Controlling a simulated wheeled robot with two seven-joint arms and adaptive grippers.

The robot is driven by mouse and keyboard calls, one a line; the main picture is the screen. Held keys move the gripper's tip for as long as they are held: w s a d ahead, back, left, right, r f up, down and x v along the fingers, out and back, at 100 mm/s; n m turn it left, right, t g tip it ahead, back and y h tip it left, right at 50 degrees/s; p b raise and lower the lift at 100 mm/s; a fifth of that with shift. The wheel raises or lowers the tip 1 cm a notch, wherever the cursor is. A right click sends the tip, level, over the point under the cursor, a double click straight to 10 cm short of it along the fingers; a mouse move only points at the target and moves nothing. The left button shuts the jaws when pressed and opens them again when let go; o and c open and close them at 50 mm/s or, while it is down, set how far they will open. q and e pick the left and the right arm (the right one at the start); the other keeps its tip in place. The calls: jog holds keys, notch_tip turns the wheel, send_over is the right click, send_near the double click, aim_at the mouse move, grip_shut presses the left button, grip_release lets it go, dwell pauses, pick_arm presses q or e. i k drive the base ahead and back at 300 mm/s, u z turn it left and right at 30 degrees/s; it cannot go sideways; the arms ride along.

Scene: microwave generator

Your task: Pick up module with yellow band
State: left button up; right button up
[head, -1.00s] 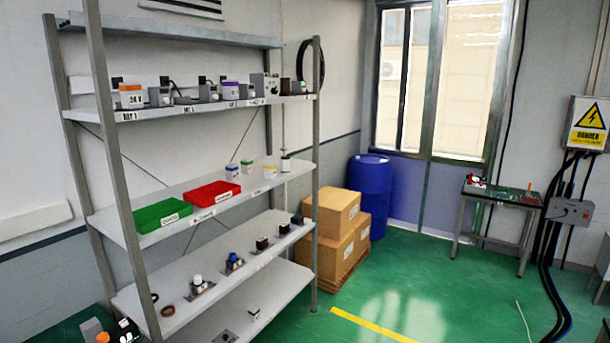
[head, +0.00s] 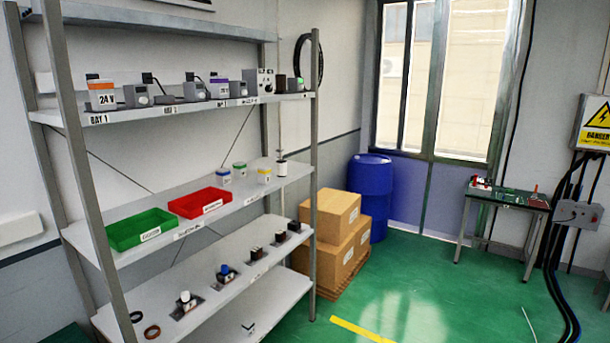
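The module with the yellow band (head: 264,176) is a small whitish cylinder. It stands upright on the middle shelf (head: 215,217), towards the right end and near the front edge. A module with a blue band (head: 224,177) and one with a green band (head: 239,170) stand to its left. A white module with dark parts (head: 281,168) stands to its right, close to the shelf post. Neither of my grippers shows in the head view.
A green tray (head: 120,244) and a red tray (head: 215,194) sit left of the modules. The upper shelf holds several larger modules. Cardboard boxes (head: 345,253) and a blue barrel (head: 370,200) stand right of the rack. Green floor (head: 420,290) is open in front.

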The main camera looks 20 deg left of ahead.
aim_at(264, 173)
jog(key=u, duration=0.1)
jog(key=i, duration=0.95)
jog(key=u, duration=0.8)
